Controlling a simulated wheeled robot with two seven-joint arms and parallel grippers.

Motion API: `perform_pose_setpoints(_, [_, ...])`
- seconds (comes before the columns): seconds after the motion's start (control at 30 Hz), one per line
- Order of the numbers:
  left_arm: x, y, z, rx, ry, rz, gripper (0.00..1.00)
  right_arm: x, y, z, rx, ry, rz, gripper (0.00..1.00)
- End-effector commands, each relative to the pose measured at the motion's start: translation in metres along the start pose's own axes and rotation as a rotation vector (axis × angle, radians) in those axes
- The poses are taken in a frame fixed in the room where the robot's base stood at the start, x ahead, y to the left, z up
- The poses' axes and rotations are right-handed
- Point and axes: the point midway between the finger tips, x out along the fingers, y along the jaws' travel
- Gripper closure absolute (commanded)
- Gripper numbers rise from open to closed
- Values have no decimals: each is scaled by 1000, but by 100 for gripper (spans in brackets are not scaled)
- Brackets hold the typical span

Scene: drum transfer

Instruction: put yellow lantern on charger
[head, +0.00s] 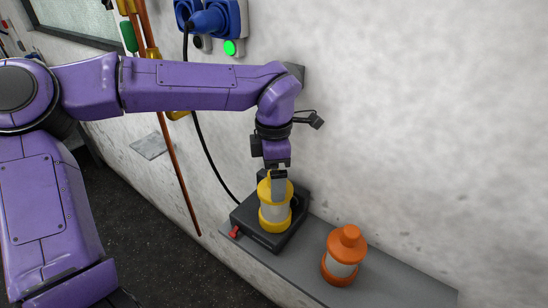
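The yellow lantern (268,213), with a pale clear middle, stands upright on the black charger (259,237), which sits on a grey shelf against the wall. My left gripper (278,183) points down over the lantern's top. One grey finger shows in front of the yellow cap and overlaps the upper body. The other finger is hidden, so I cannot tell whether the gripper is closed on the lantern. My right gripper is not in view.
An orange lantern (343,257) stands on the grey shelf (398,287), right of the charger. A red part (234,232) shows at the charger's left edge. A black cable (206,150) runs from a blue plug (215,20) beside a green light (230,47) down toward the charger.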

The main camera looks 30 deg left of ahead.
Motion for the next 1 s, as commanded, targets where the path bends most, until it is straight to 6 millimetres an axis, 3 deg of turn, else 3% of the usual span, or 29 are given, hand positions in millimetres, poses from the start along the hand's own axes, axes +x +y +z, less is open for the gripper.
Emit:
perform_pose_setpoints(0.2, [-55, 0, 0, -1, -2, 3, 0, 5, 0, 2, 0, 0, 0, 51])
perform_pose_setpoints(0.33, [-75, 0, 0, 0, 0, 2, 0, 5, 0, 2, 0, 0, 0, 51])
perform_pose_setpoints(0.5, [-84, 0, 0, 1, 0, 0, 0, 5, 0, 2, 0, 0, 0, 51])
perform_pose_setpoints(1.0, [-83, 0, 0, 0, 1, -1, 0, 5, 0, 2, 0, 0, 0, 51])
